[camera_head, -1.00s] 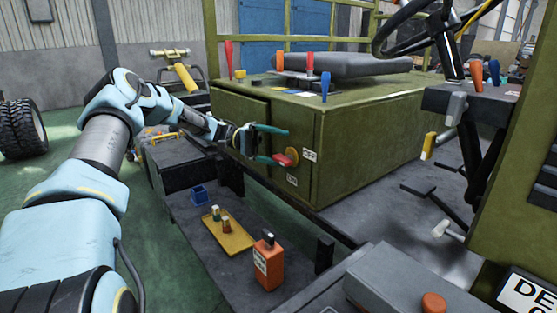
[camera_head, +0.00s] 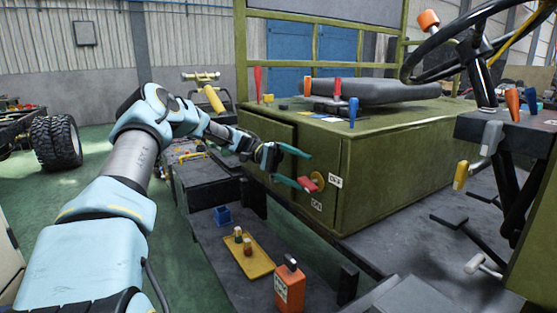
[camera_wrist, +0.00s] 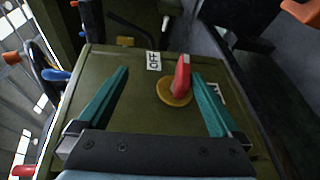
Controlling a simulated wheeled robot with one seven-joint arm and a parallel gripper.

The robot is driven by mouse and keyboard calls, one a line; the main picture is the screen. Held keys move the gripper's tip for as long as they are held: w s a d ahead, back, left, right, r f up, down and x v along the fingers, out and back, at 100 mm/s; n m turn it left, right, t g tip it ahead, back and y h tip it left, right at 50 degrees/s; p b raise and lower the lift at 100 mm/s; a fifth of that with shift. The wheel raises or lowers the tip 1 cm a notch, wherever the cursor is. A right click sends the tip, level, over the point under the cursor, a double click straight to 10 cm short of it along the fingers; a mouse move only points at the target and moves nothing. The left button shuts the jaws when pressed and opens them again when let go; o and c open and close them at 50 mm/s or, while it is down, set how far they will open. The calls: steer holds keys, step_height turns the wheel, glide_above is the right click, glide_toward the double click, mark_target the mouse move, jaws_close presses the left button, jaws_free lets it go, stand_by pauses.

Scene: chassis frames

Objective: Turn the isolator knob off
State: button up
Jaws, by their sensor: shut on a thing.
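The isolator knob is a red handle (camera_head: 307,184) on a round yellow plate (camera_head: 319,180), on the end face of the green cabinet (camera_head: 375,180). In the wrist view the red handle (camera_wrist: 182,76) rises from its yellow plate (camera_wrist: 172,95), tilted slightly right. A white OFF label (camera_wrist: 153,61) is at its upper left. Another label, partly hidden, is behind the right finger. My gripper (camera_head: 290,168) is at the knob, its green fingers on either side. The handle is close against the right finger in the wrist view, with a wide gap to the left one.
Red and blue levers (camera_head: 353,110) stand on the cabinet top beside a grey seat cushion (camera_head: 390,90). Below are a yellow tray (camera_head: 262,264), a blue box (camera_head: 222,215) and an orange box (camera_head: 289,289). A steering wheel and pedals are at the right.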

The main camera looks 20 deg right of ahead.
steer(key=shift+w+a+r, duration=0.3)
steer(key=shift+r, duration=0.2)
steer(key=shift+w+a+r, duration=0.25)
steer(key=shift+r, duration=0.25)
steer(key=shift+c, duration=0.4)
steer(key=f+v, duration=0.1)
steer(key=v, duration=0.8)
steer(key=shift+a+p, duration=0.3)
steer(key=shift+p, duration=0.1)
